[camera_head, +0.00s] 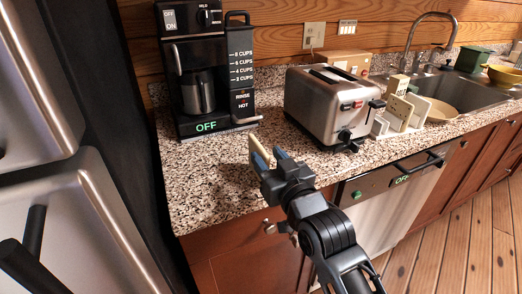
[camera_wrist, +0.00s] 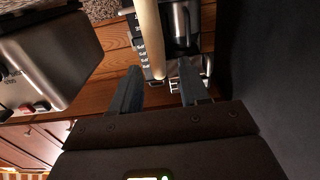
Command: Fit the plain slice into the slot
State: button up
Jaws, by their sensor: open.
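A pale, plain slice (camera_head: 259,150) shows nearly edge-on at my gripper's fingertips, over the speckled counter. In the wrist view the slice (camera_wrist: 149,35) is a thin cream strip ahead of and between the two fingers. My gripper (camera_head: 268,160) is open, with blue-grey fingers; in the wrist view there is space between the slice and the fingers (camera_wrist: 158,88). I cannot tell what the slice rests on. The steel toaster (camera_head: 318,107), with dark slots (camera_head: 328,76) on top, stands right of and beyond my gripper. It is at the left in the wrist view (camera_wrist: 45,55).
A black coffee maker (camera_head: 207,84) stands at the back left. A cream rack-like object (camera_head: 405,112) sits right of the toaster, before the sink (camera_head: 470,92). A cardboard box (camera_head: 350,61) is behind the toaster. The counter (camera_head: 205,185) is clear at front left.

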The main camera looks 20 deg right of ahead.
jog(key=s+f, duration=0.2)
jog(key=s, duration=1)
jog(key=s+f+g, duration=0.1)
jog(key=s+f, duration=0.2)
jog(key=s, duration=0.9)
jog(key=s+f+g, duration=0.1)
jog(key=s+f, duration=0.2)
jog(key=s, duration=0.9)
jog(key=shift+s+a+m+b, duration=0.3)
jog(key=shift+s+a+b, duration=0.05)
jog(key=shift+s+b, duration=0.05)
jog(key=shift+g, duration=0.6)
jog(key=v, duration=0.8)
jog(key=shift+w+d+r, duration=0.1)
jog(key=shift+d+r, duration=0.2)
jog(key=shift+d, duration=0.05)
